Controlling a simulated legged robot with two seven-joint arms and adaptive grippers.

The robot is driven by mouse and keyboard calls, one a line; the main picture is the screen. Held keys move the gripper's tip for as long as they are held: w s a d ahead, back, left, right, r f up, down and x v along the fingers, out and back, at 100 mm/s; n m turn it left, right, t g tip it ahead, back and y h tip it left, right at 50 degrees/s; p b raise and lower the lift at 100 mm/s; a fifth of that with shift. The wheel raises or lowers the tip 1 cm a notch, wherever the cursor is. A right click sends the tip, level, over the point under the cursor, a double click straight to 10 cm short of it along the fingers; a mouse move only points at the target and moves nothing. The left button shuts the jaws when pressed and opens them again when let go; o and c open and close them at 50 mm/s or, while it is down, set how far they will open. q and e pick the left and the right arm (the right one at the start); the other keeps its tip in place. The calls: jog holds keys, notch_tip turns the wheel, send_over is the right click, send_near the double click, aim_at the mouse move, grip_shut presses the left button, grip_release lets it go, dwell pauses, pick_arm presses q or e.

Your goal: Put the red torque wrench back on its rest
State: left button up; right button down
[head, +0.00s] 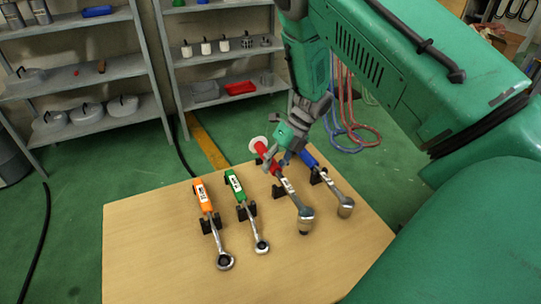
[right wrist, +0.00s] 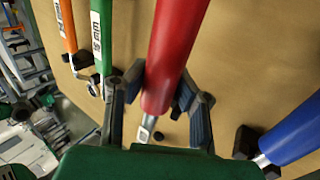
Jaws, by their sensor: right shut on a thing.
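The red torque wrench (head: 267,158) is at my right gripper (head: 282,158), its handle toward the shelves and its metal head toward the table's front. In the right wrist view, the red handle (right wrist: 176,50) lies between the two fingers of my right gripper (right wrist: 162,108), which is shut on it. A black rest (head: 278,191) shows beside the wrench's shaft in the head view; I cannot tell whether the wrench touches it. My left gripper is in neither view.
On the wooden table (head: 150,260), the orange wrench (head: 202,194) and green wrench (head: 234,185) lie left of the red one, the blue wrench (head: 309,159) close on its right. The table's left and front parts are clear. Metal shelves (head: 115,68) stand behind.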

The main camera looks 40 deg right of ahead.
jog(key=shift+d+f, duration=0.5)
jog(key=shift+d, duration=0.05)
jog(key=shift+a+f+b, duration=0.3)
jog(key=shift+a+f, duration=0.05)
jog(key=shift+a, duration=0.2)
jog(key=shift+d+f, duration=0.3)
jog(key=shift+f, duration=0.25)
jog(key=c, duration=1.3)
grip_release()
jog(key=shift+d, duration=0.1)
jog(key=shift+a, duration=0.2)
jog(key=shift+d+r, duration=0.1)
jog(key=shift+r, duration=0.15)
jog(key=shift+v, duration=5.75)
